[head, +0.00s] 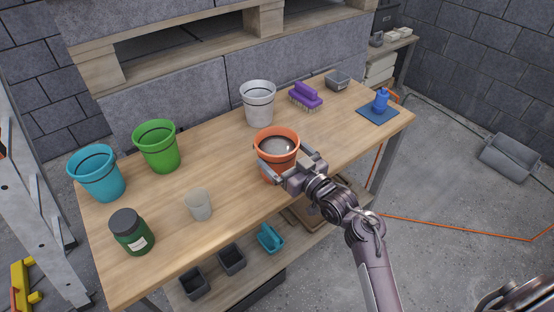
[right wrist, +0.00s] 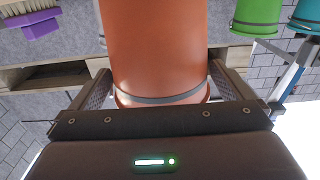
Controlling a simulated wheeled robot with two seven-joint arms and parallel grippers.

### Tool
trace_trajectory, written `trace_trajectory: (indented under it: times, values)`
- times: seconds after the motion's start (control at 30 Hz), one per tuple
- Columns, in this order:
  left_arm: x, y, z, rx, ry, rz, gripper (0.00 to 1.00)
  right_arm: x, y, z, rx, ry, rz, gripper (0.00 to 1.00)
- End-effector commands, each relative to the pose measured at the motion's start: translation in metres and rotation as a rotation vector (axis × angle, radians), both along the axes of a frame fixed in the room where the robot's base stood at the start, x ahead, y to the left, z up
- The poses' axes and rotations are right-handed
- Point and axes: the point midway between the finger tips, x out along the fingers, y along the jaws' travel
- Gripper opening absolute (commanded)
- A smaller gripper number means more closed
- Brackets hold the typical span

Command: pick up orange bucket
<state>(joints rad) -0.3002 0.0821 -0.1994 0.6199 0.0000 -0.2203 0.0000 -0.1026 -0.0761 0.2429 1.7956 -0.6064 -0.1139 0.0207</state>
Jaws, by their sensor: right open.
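The orange bucket (head: 276,137) stands upright on the wooden table (head: 236,192), near its front edge. It has a dark band below the rim and also fills the middle of the right wrist view (right wrist: 160,50). My right gripper (head: 279,168) is at the bucket's near side. Its jaws are open, with one finger on each side of the bucket; the right wrist view also shows the gripper (right wrist: 160,88) around it. I cannot tell whether the fingers touch the bucket. My left gripper is not in view.
A white bucket (head: 258,106) stands behind the orange one.

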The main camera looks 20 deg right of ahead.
Motion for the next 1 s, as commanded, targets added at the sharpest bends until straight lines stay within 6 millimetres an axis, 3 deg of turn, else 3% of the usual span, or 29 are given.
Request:
trace_trajectory:
  times: [0.2,0.47,0.8,1.0]
  values:
    - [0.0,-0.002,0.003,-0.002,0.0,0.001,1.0,0.027,0.01,0.001,0.001,0.0,0.0,1.0]
    - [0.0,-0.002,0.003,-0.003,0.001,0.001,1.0,0.029,0.01,0.0,-0.001,0.002,0.0,1.0]
    - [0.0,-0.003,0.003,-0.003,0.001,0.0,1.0,0.029,0.01,0.0,-0.001,0.002,0.0,0.57]
    - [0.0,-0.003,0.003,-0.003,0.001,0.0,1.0,0.03,0.01,0.003,-0.001,-0.006,0.0,0.57]
